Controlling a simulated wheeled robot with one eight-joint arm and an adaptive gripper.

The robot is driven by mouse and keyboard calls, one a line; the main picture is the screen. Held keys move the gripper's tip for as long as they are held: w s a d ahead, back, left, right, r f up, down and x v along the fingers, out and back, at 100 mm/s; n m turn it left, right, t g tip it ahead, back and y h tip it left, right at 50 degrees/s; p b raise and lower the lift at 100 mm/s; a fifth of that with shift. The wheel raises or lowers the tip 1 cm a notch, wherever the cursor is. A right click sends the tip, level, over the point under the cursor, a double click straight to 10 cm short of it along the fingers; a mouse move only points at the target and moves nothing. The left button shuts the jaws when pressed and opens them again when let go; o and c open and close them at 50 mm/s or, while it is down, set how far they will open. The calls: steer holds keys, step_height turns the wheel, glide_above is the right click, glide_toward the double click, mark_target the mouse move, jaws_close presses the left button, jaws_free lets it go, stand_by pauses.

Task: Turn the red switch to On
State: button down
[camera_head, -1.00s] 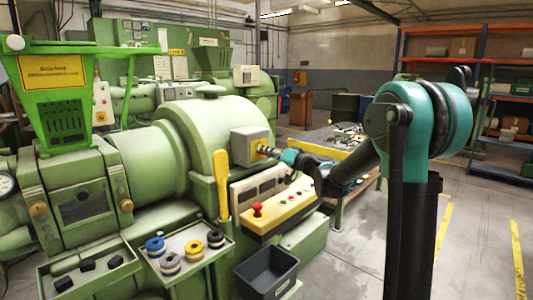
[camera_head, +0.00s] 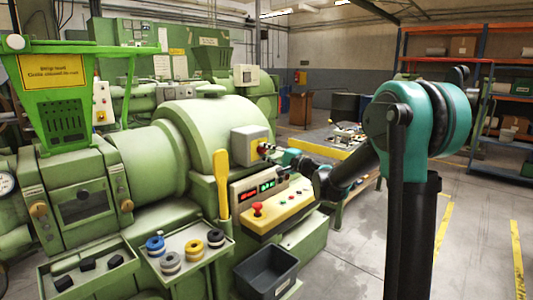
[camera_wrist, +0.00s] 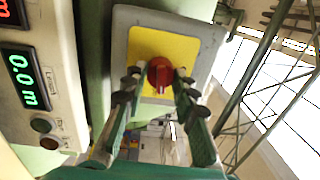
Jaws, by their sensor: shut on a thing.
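The red switch (camera_wrist: 159,72) is a round knob on a yellow plate (camera_wrist: 143,44) with a grey surround. My gripper (camera_wrist: 158,80) has a finger on each side of the knob and is shut on it. In the head view, the grey switch box (camera_head: 246,141) is on the green extruder's side, with my gripper (camera_head: 273,152) reaching it from the right. The knob's markings cannot be read. Beside the switch, the panel's displays are lit, with green digits reading 0.0 (camera_wrist: 24,78) and red digits only partly in the wrist view.
A yellow control panel (camera_head: 280,211) with a red button (camera_head: 257,208) lies below the switch. A yellow handle (camera_head: 222,182) stands to its left. A tray of spools (camera_head: 186,252) and a dark bin (camera_head: 267,272) are lower. Open floor (camera_head: 370,250) lies to the right.

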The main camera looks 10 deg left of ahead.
steer(key=shift+m, duration=0.9)
steer(key=c, duration=1.2)
jaws_free()
steer(key=shift+d, duration=0.1)
steer(key=v, duration=1.2)
steer(key=shift+s+f, duration=0.1)
